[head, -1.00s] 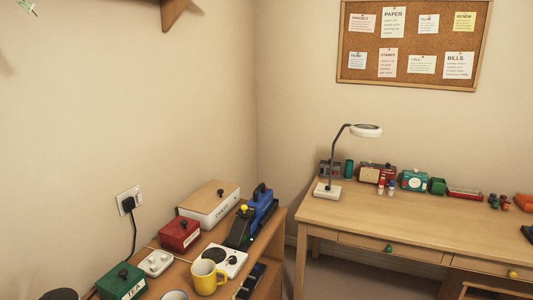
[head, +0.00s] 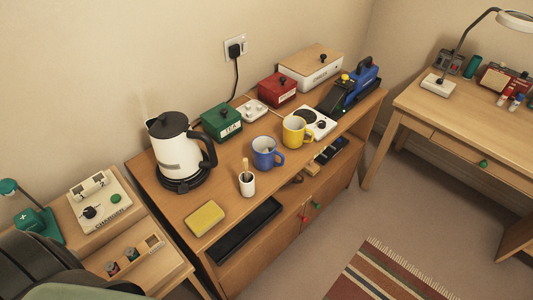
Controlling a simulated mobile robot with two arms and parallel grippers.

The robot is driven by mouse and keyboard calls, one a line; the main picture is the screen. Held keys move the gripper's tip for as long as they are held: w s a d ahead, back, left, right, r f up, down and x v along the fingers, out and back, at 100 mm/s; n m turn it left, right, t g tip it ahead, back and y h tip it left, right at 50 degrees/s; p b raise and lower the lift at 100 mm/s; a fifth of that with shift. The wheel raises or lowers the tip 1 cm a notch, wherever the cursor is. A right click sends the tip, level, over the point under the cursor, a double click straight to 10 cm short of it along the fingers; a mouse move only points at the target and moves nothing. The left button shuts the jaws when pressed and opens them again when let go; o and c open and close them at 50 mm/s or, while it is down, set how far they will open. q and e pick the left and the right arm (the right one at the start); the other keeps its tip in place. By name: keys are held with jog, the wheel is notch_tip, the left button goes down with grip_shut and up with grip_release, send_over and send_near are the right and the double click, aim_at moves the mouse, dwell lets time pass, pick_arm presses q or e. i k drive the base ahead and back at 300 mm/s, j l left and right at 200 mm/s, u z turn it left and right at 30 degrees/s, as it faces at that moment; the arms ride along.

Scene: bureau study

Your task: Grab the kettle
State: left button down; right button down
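The kettle (head: 174,143) is white with a black lid and a black handle on its right side. It stands upright on a round black base (head: 183,181) at the left end of the wooden cabinet top (head: 170,199), close to the wall. Its whole front side shows. Neither of my grippers is in the head view, so nothing is seen touching the kettle.
A green tea box (head: 221,123) stands just right of the kettle. A blue mug (head: 264,153), a yellow mug (head: 294,131), a white cup (head: 247,186) and a yellow sponge (head: 205,218) are in front and to the right. A charger (head: 100,205) sits at left.

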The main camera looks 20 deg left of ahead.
aim_at(181, 158)
jog(key=u, duration=1.45)
jog(key=j, duration=0.3)
